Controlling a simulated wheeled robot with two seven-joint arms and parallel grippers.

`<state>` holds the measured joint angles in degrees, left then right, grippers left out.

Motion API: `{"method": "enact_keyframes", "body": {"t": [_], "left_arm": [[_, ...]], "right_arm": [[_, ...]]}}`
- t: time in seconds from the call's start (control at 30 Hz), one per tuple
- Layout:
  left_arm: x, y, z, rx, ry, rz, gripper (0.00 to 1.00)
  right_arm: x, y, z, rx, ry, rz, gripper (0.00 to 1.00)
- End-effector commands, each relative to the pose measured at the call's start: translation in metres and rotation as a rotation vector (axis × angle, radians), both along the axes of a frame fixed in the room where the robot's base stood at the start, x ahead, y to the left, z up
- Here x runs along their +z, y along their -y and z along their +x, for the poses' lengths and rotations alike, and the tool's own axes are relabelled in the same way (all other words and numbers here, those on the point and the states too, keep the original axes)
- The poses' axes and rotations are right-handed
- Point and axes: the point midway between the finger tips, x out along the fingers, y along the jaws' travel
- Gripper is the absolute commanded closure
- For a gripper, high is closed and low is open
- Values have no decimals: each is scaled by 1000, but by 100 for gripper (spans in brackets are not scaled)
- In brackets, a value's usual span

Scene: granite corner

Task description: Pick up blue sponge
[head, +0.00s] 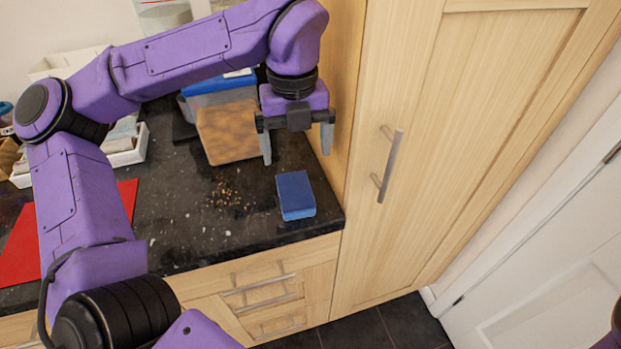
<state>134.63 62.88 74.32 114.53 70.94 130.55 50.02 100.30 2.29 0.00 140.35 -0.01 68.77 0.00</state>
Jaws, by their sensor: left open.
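The blue sponge (295,195) lies on the dark granite counter (185,225), near its front right corner. My left gripper (297,148) hangs above and behind the sponge, pointing down. Its two grey fingers are spread wide apart with nothing between them. The fingertips are apart from the sponge. My right gripper does not show; only a small purple bit of my body is at the lower right edge.
A tall wooden cupboard (420,130) with a metal handle borders the counter's right side. Behind the gripper stand a wooden block (228,132) and a blue-lidded container (200,92). Crumbs (228,194) lie left of the sponge. A red sheet (20,250) is at far left.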

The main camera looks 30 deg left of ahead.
Motion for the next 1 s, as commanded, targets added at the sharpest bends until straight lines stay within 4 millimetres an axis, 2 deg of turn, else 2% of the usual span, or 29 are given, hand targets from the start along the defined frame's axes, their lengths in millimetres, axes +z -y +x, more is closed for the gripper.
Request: {"method": "enact_keyframes", "body": {"t": [0.1, 0.27, 0.5, 0.77, 0.8, 0.97, 1.0], "left_arm": [[-23, -1, -1, 2, -4, 1, 4], [-43, -1, 0, 3, -6, 1, 4], [-84, 3, -2, 0, -6, 0, 4], [-90, 3, -1, -1, -3, 1, 4], [-90, 4, -1, -1, -3, 1, 11], [-89, 3, -1, -1, -3, 1, 63], [-89, 3, -1, -1, -3, 1, 64]], "right_arm": [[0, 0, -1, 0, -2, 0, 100], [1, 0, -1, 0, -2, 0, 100], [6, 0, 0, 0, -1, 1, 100], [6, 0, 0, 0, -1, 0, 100], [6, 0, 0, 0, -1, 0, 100], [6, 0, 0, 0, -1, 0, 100], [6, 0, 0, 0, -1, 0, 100]]}}
